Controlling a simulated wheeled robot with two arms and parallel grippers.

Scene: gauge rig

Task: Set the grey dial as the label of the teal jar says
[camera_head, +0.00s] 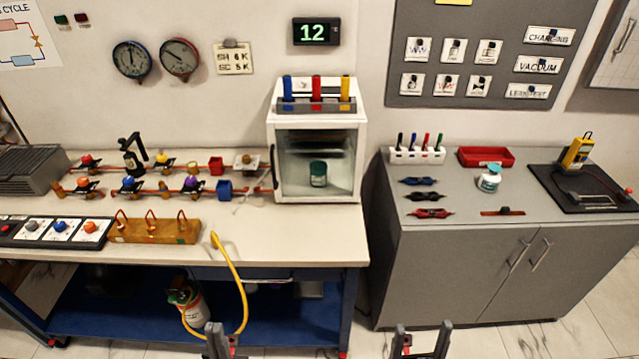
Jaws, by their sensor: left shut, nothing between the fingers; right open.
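A small jar with a teal lid and a white label (489,179) stands on the grey cabinet at the right. Another teal jar with a pale label (318,173) stands inside the glass-fronted white box. Both labels are too small to read. My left gripper (221,342) is shut and empty at the bottom edge. My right gripper (421,342) is open and empty at the bottom, right of it.
A display (316,32) reads 12. Two gauges (131,60) (179,59) hang on the wall. A yellow hose (236,285) hangs before the bench. The bench front (300,235) is clear.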

